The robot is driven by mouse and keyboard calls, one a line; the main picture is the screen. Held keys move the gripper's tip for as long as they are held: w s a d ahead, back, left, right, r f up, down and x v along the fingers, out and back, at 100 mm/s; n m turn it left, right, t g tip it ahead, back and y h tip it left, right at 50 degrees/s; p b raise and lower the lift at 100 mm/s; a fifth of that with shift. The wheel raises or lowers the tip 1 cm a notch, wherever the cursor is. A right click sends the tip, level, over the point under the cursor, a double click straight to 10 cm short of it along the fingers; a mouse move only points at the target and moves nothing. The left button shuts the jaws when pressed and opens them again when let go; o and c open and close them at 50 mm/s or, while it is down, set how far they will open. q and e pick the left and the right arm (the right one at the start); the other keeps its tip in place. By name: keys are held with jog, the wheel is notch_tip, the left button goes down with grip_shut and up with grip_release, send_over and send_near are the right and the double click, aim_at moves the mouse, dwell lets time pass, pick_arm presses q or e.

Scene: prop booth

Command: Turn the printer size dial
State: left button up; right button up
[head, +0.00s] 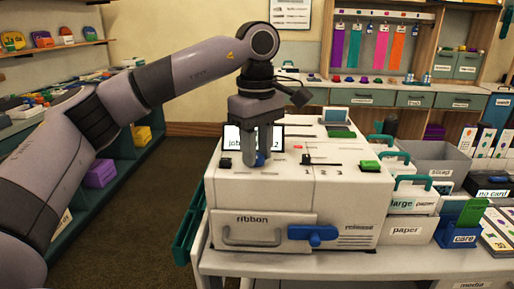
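The white printer (290,200) stands on the bench with a "ribbon" drawer and a blue lever marked "release" on its front. A small blue dial (261,159) sits on its top, in front of a screen (232,138) that reads "job" and "2", with its middle covered by my gripper. My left gripper (257,160) points down at the dial, one finger on either side of it. The fingers are slightly apart; I cannot tell whether they touch the dial. My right gripper is out of view.
A black slider (307,159) and a green button (370,166) lie right of the dial on the printer's top. Boxes of paper (405,229) and cards crowd the bench at right. A dark green tray (187,220) hangs at the printer's left side. The floor at left is clear.

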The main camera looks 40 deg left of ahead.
pick_arm(q)
jog(key=n+p, duration=0.1)
jog(key=n, duration=0.2)
jog(key=shift+n+p, duration=0.6)
jog(key=shift+n, duration=0.6)
jog(key=shift+n+p, duration=0.45)
jog(key=shift+n, duration=1.25)
jog(key=o, duration=1.1)
jog(key=shift+c, duration=0.2)
